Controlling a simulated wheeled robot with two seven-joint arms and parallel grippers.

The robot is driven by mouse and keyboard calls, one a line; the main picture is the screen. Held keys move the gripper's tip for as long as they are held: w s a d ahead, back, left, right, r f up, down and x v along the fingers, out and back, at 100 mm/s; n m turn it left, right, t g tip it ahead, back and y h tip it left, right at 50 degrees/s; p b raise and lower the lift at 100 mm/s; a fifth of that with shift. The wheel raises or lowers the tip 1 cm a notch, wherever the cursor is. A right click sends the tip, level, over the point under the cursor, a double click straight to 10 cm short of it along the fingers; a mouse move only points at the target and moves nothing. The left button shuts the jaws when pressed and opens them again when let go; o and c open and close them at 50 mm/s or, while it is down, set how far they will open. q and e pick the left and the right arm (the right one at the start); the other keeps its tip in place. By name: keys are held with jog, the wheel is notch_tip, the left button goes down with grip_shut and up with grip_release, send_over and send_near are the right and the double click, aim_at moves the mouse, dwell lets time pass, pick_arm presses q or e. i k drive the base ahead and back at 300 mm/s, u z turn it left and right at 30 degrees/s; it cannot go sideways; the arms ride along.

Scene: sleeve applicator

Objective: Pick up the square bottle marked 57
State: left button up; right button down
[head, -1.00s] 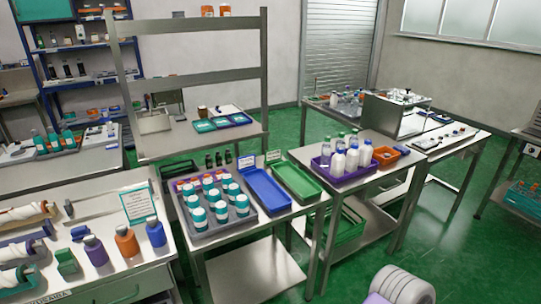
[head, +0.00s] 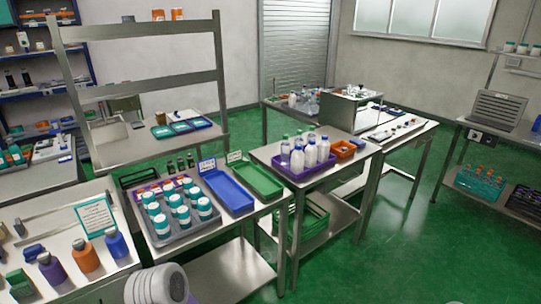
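I cannot read a number 57 on any bottle. On the left bench stand a purple bottle (head: 52,268), an orange bottle (head: 84,256) and a blue bottle (head: 115,243), each with a dark cap. A green container (head: 20,284) is at the lower left edge. White bottles (head: 297,160) with coloured caps stand in a purple tray (head: 311,173) on the middle table. Several white jars with teal bands (head: 183,218) stand in a grey tray (head: 197,232). Neither gripper shows. A pale rounded part of my arm is at the bottom left.
An empty blue tray (head: 229,194) and an empty green tray (head: 258,181) lie between the jars and the white bottles. An orange bin (head: 344,149) stands beside the purple tray. A right-hand shelf holds a teal crate (head: 478,184). Green floor (head: 400,250) is open at the right.

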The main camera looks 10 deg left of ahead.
aim_at(311, 153)
jog(key=z, duration=0.95)
jog(key=i, duration=2.65)
jog(key=u, duration=2.15)
